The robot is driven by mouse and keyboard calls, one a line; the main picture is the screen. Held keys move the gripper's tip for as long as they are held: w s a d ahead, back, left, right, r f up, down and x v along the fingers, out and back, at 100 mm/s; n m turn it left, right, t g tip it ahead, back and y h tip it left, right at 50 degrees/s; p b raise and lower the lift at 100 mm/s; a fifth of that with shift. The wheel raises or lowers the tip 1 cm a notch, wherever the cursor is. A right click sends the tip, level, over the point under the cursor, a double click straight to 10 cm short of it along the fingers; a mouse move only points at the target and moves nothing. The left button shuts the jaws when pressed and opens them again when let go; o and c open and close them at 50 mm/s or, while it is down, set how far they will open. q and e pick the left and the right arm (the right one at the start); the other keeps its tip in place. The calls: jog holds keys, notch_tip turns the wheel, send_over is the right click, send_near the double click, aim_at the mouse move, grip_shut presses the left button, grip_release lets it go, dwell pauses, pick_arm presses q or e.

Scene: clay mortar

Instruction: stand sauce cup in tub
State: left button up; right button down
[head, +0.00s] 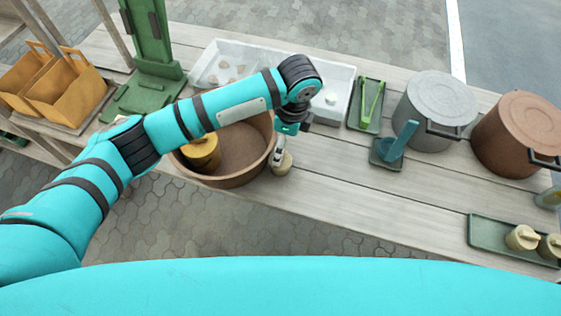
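The round brown tub (236,183) stands near the table's front edge, partly hidden by my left arm. A mustard-yellow container (203,155) is inside it at the left. A small beige sauce cup (283,165) is just right of the tub's right rim in the picture. My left gripper (279,156) points down onto the top of this cup and appears shut on it. The fingertips are small and partly hidden, and I cannot tell whether the cup touches the table. Two similar cups (521,237) stand on a green tray (485,235) at the right. My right gripper is not in view.
A white divided tray (342,75) lies behind my arm. Green tongs (373,97), a blue-handled tool (398,143), a grey pot (436,105) and a brown pot (518,135) stand to the right. A green stand (150,75) and yellow bags (65,92) are at left.

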pick_arm(q)
notch_tip(320, 180, down, 3)
jog(key=shift+w+f, duration=0.1)
jog(key=shift+a+f, duration=0.1)
jog(key=shift+f, duration=0.1)
jog(key=f, duration=0.1)
jog(key=f+p, duration=0.1)
jog(key=f, duration=0.2)
jog(key=shift+a+f, duration=0.15)
jog(key=shift+a, duration=0.15)
jog(key=shift+f, duration=0.35)
jog(key=c, duration=1.3)
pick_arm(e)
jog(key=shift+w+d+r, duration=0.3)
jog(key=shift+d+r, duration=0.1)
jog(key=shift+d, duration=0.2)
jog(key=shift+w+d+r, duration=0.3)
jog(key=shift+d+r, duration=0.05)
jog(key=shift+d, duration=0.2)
